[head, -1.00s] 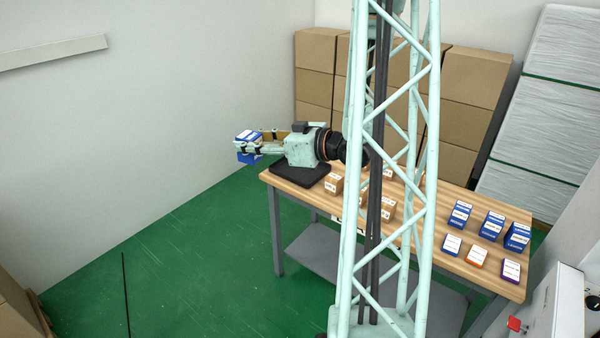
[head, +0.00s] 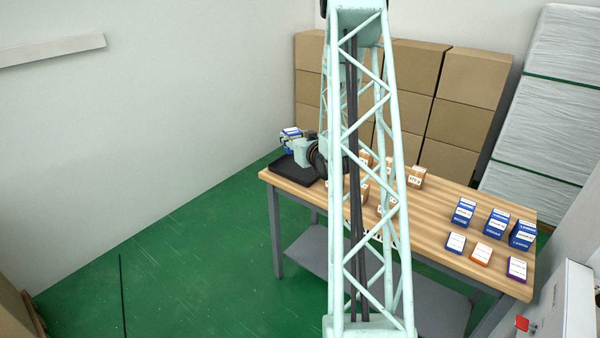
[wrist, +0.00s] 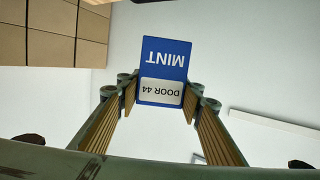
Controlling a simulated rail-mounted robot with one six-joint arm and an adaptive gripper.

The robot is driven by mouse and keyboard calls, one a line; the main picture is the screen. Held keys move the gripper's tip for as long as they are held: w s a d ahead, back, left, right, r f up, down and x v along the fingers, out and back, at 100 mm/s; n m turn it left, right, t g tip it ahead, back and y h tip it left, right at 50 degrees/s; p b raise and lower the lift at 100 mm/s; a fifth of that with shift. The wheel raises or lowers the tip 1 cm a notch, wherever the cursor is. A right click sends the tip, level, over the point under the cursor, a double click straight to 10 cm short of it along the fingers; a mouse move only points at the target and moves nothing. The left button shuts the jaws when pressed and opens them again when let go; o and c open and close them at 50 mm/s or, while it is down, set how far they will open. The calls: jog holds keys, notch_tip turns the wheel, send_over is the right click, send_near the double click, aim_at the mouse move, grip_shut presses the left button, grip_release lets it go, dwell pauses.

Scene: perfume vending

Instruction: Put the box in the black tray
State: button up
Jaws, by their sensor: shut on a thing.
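A blue box with a white label (wrist: 163,68) is held between the fingers of my gripper (wrist: 160,100). In the wrist view its upside-down print reads MINT and DOOR 44. In the head view the box (head: 290,133) shows small above the far left end of the table, partly covered by my gripper (head: 296,140). The black tray (head: 291,171) lies flat on the table's left end, below and in front of the box. My gripper is shut on the box. Whether the box is directly over the tray I cannot tell.
The wooden table (head: 425,220) carries several small brown boxes (head: 416,175) and a group of blue, orange and purple boxes (head: 481,253) at the right. Large cartons (head: 460,90) stand behind. My lattice column hides part of the table's middle.

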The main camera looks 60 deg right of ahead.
jog(key=s+d+f+m+g+h+b, duration=0.1)
jog(key=s+d+f+m+g+h, duration=0.1)
jog(key=d+f, duration=0.4)
jog(key=shift+d+m+g+h, duration=0.3)
jog(key=shift+d+m+h, duration=0.25)
jog(key=shift+d, duration=0.25)
notch_tip(320, 180, down, 6)
jog(key=b, duration=0.1)
jog(key=shift+f, duration=0.15)
jog(key=shift+f+b, duration=0.45)
jog(key=shift+f, duration=1.35)
jog(key=shift+f, duration=0.2)
jog(key=o, duration=0.9)
jog(key=shift+r, duration=0.15)
